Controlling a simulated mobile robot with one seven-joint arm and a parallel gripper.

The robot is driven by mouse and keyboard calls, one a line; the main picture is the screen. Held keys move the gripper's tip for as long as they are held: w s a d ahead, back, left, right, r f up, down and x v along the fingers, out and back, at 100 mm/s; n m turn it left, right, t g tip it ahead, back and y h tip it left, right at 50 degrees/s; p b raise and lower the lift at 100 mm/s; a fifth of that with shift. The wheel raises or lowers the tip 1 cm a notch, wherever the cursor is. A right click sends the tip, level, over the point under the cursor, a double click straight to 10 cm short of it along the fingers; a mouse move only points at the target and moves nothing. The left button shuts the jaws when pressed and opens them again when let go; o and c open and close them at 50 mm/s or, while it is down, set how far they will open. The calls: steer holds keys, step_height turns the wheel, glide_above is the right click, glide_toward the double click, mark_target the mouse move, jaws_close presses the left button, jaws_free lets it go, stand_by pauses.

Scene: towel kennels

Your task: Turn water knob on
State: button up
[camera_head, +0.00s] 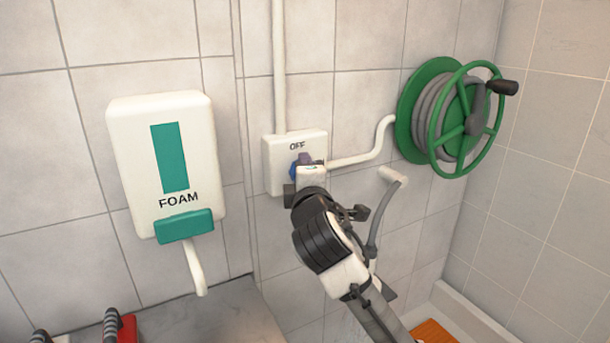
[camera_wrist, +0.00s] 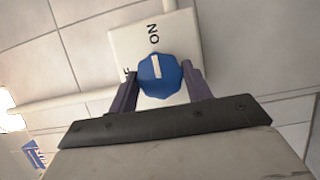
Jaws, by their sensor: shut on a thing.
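The water knob is a blue round knob with a white mark (camera_wrist: 161,74), on a white wall box (camera_wrist: 122,47). In the head view the knob (camera_head: 294,168) is mostly hidden by my gripper, and the box (camera_head: 275,178) reads "OFF" at its top. In the wrist view "ON" shows on the box, with another label partly hidden beside the left finger. My gripper (camera_wrist: 163,88) is shut on the knob, one dark finger on each side. The white mark lies along the picture's vertical, tilted slightly, with its upper end toward the "ON" side.
A white foam dispenser (camera_head: 164,155) with a green lever (camera_head: 184,226) hangs left of the box. A green hose reel (camera_head: 443,118) with a crank handle is on the wall to the right. A white pipe (camera_head: 365,152) links box and reel. A hose holder (camera_head: 393,179) sits close behind my arm.

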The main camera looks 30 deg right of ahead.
stand_by(0.4)
steer(key=o, duration=1)
steer(key=shift+c, duration=0.2)
steer(key=b+v, duration=0.5)
steer(key=v, duration=0.8)
steer(key=shift+s+a+b, duration=0.2)
steer(key=shift+s+b, duration=0.15)
steer(key=shift+s, duration=0.1)
